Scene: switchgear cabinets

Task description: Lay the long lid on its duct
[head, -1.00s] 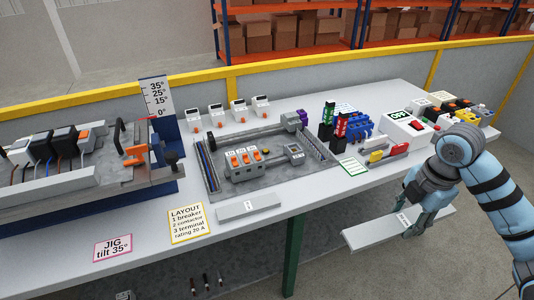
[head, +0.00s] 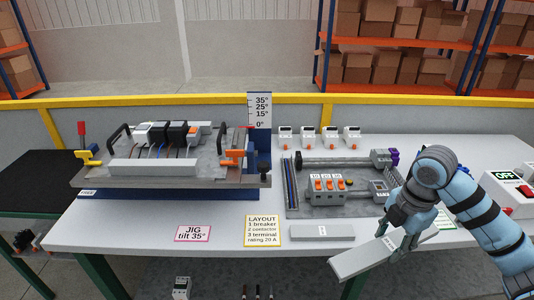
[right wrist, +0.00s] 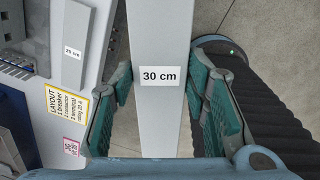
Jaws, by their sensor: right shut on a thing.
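The long lid (head: 362,258), a light grey flat strip, is held in my right gripper (head: 398,238) beyond the table's front edge. In the right wrist view the lid (right wrist: 158,130) bears a "30 cm" label and runs between the two teal fingers (right wrist: 159,88), which are shut on it. A long light grey channel (head: 152,167), apparently the duct, lies along the front of the tilting jig (head: 225,180), with wires from the devices running down to it. Its inside is hard to make out. My left gripper is not in view.
A shorter grey lid (head: 322,232) lies on the table near the front edge, also in the wrist view (right wrist: 75,50). A mounting panel (head: 300,208) with breakers is behind it. A LAYOUT card (head: 264,230) and JIG card (head: 192,233) lie flat. Black handles (head: 120,137) stand up on the jig.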

